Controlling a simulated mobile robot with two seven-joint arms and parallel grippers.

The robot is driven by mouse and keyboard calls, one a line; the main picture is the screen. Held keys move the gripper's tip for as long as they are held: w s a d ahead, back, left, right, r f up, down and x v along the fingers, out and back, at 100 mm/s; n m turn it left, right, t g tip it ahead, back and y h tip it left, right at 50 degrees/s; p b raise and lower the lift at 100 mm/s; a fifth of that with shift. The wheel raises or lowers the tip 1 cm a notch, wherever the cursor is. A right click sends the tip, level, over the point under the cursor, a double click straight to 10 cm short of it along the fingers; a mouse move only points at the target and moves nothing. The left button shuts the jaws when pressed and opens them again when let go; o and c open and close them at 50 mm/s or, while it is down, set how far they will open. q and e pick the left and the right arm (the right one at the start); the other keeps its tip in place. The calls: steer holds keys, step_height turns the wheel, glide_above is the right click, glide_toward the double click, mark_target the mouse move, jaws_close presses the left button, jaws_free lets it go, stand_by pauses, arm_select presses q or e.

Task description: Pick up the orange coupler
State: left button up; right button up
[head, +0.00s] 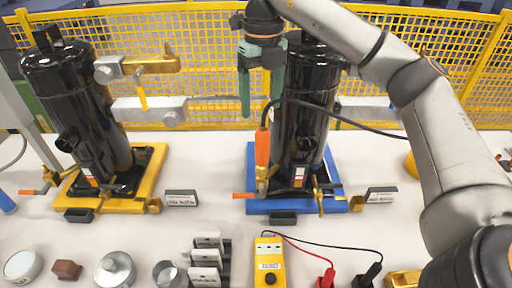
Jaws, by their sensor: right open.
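The orange coupler (262,148) stands upright in front of the right black compressor (305,115). A black cable runs from its top, and a brass fitting (262,184) is at its lower end. My right gripper (260,105) points down with its green fingers apart and empty. In the picture its fingertips are just above the coupler, near the cable; I cannot tell the gap in depth. The right gripper and arm hide part of the right compressor's top. My left gripper is not in view.
The right compressor stands on a blue pallet (254,164), the left one (75,105) on a yellow pallet (150,166). A yellow meter (269,263) with red and black leads, cans and small blocks line the front of the white table. A yellow mesh fence (200,40) stands behind.

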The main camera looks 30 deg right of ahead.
mark_target(262, 143)
steer(key=f, duration=0.2)
steer(key=f+b, duration=0.1)
steer(key=f, duration=0.3)
steer(key=shift+s+d+f, duration=0.1)
steer(key=shift+d+f, duration=0.05)
steer(key=shift+d, duration=0.1)
steer(key=shift+w+d+f, duration=0.1)
steer(key=shift+w+f, duration=0.05)
steer(key=shift+f, duration=1.3)
steer(key=shift+w+d+f, duration=0.1)
steer(key=shift+f, duration=1.35)
jaws_close()
steer(key=shift+r, duration=0.1)
